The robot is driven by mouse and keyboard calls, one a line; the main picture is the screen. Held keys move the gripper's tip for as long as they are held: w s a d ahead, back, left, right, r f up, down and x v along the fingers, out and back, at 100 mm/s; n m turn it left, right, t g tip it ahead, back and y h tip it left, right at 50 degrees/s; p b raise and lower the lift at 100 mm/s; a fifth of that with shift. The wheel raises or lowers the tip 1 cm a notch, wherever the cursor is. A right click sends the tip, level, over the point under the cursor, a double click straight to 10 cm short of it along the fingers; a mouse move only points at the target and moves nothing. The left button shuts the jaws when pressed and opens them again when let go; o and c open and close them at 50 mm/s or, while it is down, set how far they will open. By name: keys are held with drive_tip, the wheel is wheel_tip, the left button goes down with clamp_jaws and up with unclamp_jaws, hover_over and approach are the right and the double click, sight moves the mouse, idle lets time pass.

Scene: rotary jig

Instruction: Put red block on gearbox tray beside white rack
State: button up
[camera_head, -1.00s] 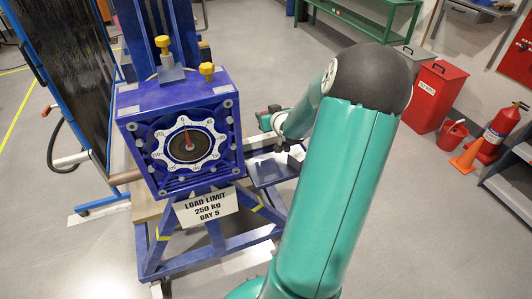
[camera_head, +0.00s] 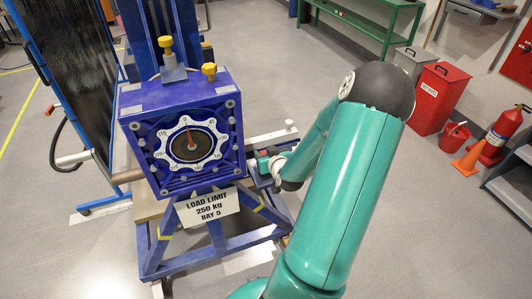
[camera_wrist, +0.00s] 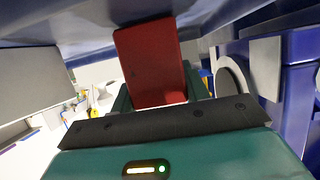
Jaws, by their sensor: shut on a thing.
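My gripper (camera_wrist: 158,98) is shut on the red block (camera_wrist: 150,62), which stands up between its two green fingers in the wrist view. In the head view my gripper (camera_head: 263,165) is at the right side of the blue gearbox (camera_head: 185,130), partly hidden by my wrist. A dark blue tray edge (camera_head: 262,182) shows just below it; I take this as the gearbox tray. A pale bar (camera_head: 272,137) behind the gripper may be the white rack. Whether the block touches the tray cannot be told.
The gearbox has a white dial (camera_head: 190,144) and yellow knobs (camera_head: 165,44) on top. A load-limit sign (camera_head: 207,206) hangs in front of its blue stand. Dark blue surfaces crowd the gripper above and to the right in the wrist view.

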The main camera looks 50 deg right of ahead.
drive_tip(key=shift+f, duration=0.1)
drive_tip(key=o, duration=1.2)
